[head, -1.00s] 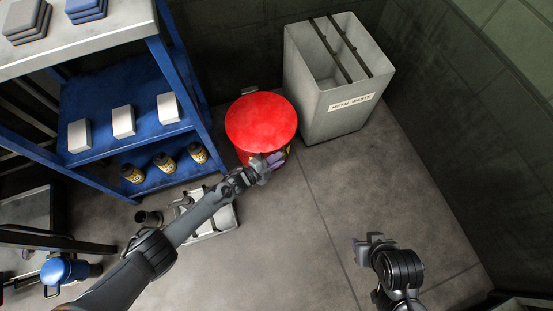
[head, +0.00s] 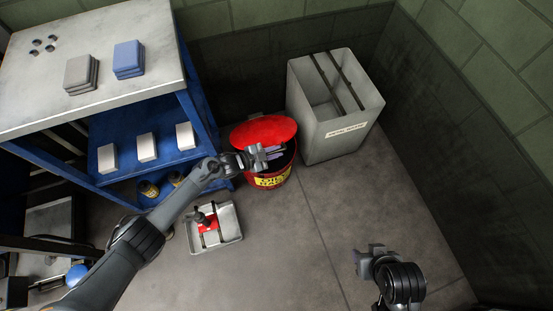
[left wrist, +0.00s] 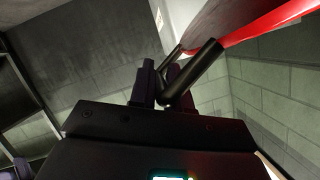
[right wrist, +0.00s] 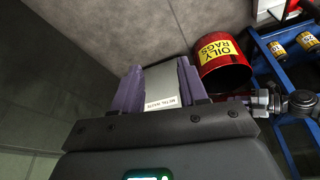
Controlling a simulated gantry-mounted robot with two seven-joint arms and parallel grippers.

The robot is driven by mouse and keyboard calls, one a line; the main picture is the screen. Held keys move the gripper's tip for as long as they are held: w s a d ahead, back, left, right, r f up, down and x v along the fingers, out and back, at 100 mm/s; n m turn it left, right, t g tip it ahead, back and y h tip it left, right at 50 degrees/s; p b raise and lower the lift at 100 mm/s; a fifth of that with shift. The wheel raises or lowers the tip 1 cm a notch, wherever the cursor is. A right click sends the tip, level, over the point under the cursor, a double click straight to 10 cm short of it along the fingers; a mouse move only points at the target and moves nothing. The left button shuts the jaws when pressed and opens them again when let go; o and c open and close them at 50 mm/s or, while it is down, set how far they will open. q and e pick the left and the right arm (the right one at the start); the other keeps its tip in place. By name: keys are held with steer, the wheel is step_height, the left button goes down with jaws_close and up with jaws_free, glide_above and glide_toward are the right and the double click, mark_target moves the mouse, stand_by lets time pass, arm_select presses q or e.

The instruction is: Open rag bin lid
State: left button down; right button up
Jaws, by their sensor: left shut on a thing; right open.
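The red rag bin (head: 268,182) stands on the floor with a yellow label reading "OILY RAGS", readable in the right wrist view (right wrist: 217,53). Its red lid (head: 262,131) is tilted up at the back, so the dark opening shows at the front. My left gripper (head: 264,155) is in front of the raised lid. In the left wrist view its fingers (left wrist: 163,85) are shut on a dark bar-like handle (left wrist: 196,72) beside the lid's red rim (left wrist: 272,24). My right gripper (head: 364,258) is open and empty, well away to the right; its fingers (right wrist: 160,88) stand apart.
A grey metal waste bin (head: 325,135) stands right of the rag bin. A blue shelf unit (head: 200,112) with boxes and bottles stands close on the left. A white tray (head: 226,235) lies on the floor in front. The floor at right is clear.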

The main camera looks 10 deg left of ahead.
steer(key=shift+d+r, duration=0.1)
steer(key=shift+r, duration=0.25)
stand_by(0.3)
